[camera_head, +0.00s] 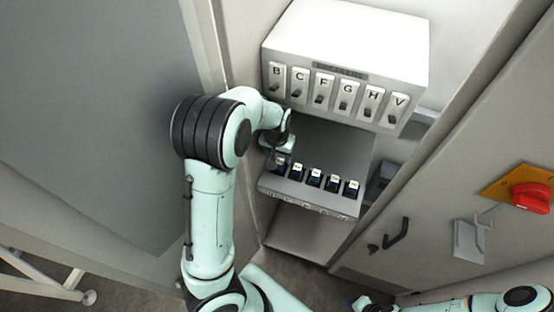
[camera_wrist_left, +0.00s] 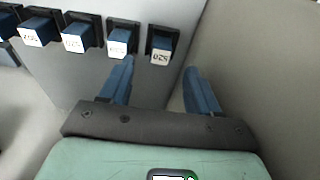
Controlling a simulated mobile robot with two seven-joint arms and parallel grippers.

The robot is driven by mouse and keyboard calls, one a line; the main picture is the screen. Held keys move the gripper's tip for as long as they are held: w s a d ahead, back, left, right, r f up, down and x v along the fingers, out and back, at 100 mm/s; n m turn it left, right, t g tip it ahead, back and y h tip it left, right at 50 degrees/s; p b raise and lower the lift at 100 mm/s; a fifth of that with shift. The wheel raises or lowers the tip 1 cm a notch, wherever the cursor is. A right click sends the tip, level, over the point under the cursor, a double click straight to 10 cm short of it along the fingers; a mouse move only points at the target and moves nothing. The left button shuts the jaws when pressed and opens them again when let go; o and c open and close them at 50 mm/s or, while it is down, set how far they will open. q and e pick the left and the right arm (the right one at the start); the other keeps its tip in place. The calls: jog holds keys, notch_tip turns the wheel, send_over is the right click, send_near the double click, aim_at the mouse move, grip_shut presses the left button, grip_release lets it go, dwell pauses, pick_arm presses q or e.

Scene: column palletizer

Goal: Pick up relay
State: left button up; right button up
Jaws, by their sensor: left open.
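Several blue relays with white labels stand in a row on a grey shelf (camera_head: 310,197) inside the cabinet. The leftmost relay in the head view (camera_head: 281,161) is partly hidden by my left gripper (camera_head: 276,157). In the left wrist view, my left gripper (camera_wrist_left: 160,66) is open and empty. Its blue fingers point toward the end relay (camera_wrist_left: 161,45), which shows between and just beyond the fingertips. The left finger overlaps the neighbouring relay (camera_wrist_left: 118,38) in the picture; I cannot tell whether they touch. My right arm shows at the bottom right of the head view; its gripper is unclear.
A white switch box (camera_head: 345,40) with a row of lettered levers hangs above the relays. The cabinet's side wall (camera_wrist_left: 255,80) stands close to the right of my left gripper in the wrist view. A red rotary switch (camera_head: 531,197) is on the door at right.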

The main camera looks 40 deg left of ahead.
aim_at(280, 161)
pick_arm(q)
jog(key=f, duration=0.2)
jog(key=w+f, duration=0.1)
jog(key=f, duration=0.4)
jog(key=shift+w+a+f, duration=0.1)
jog(key=shift+w+a, duration=0.25)
jog(key=shift+a, duration=0.05)
jog(key=shift+s, duration=0.15)
jog(key=shift+c, duration=0.9)
jog(key=c, duration=0.9)
